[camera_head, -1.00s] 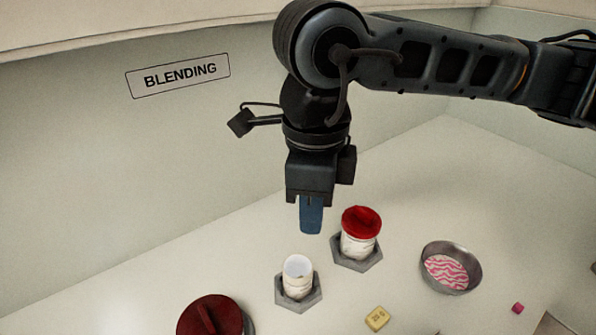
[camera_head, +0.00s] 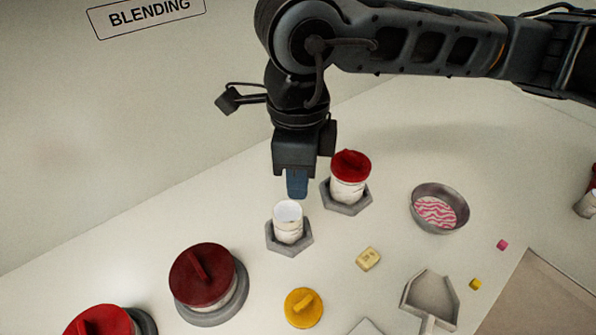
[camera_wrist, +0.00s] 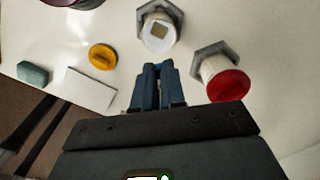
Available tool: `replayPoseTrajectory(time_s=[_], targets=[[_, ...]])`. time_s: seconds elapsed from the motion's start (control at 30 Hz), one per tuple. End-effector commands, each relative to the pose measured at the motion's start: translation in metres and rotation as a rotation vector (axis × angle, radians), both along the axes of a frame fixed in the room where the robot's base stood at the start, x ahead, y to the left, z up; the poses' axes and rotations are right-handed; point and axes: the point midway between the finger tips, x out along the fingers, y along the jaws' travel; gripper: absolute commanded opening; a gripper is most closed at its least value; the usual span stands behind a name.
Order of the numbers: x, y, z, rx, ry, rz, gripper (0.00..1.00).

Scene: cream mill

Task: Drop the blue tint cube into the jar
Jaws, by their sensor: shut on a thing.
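The open white jar (camera_head: 288,232) stands upright in a grey hexagonal holder. It also shows in the wrist view (camera_wrist: 155,45), with a small tan square inside its mouth. My gripper (camera_head: 297,196) points down just above and behind the jar's mouth in the head view, apart from it. In the wrist view my gripper (camera_wrist: 160,72) has its blue fingers close together. A small brighter blue patch between the fingertips appears to be the blue tint cube (camera_wrist: 167,68), mostly hidden by the fingers. The cube cannot be made out in the head view.
A red-lidded jar (camera_head: 348,180) stands close right of the open jar. A metal bowl (camera_head: 440,208), a yellow block (camera_head: 368,259), a yellow lid (camera_head: 303,308), a scoop (camera_head: 432,298) and a dark red-lidded jar (camera_head: 208,280) lie around. Small pink and yellow cubes sit at right.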

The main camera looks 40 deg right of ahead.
Motion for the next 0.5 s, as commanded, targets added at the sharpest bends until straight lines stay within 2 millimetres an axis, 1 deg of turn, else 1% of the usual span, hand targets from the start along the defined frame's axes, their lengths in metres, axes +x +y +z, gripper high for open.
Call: replayPoseTrajectory(time_s=[0.07,0.1,0.4,0.5], targets=[[0.0000,0.0000,0.0001,0.000,0.000,0.000,0.00],[0.0000,0.0000,0.0001,0.000,0.000,0.000,0.12],[-0.0001,0.0001,0.0001,0.001,0.001,0.000,0.40],[-0.0001,0.0001,0.0002,0.001,0.001,0.000,0.40]])
